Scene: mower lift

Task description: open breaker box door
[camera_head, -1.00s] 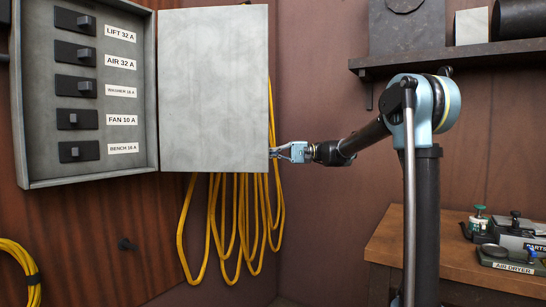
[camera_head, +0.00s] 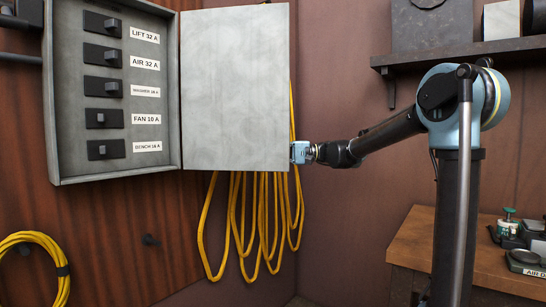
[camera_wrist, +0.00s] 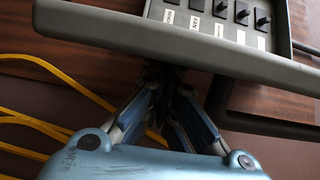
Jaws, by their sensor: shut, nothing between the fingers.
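The breaker box (camera_head: 60,120) is on the wood-panelled wall at the left, its inside with several labelled switches in plain view. Its grey door (camera_head: 235,90) stands swung wide open to the right of the box. My gripper (camera_head: 294,153) is at the door's lower right free edge, its fingertips hidden behind the door in the head view. In the wrist view the door's edge (camera_wrist: 190,45) crosses above my gripper (camera_wrist: 165,75), whose fingers converge toward it. The fingers are shut with nothing between them. Whether they touch the door I cannot tell.
Yellow cable loops (camera_head: 245,230) hang below and behind the door. A coiled yellow cable (camera_head: 35,265) hangs at lower left. A dark shelf (camera_head: 450,57) is at upper right, and a wooden bench (camera_head: 440,235) with small devices stands at lower right.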

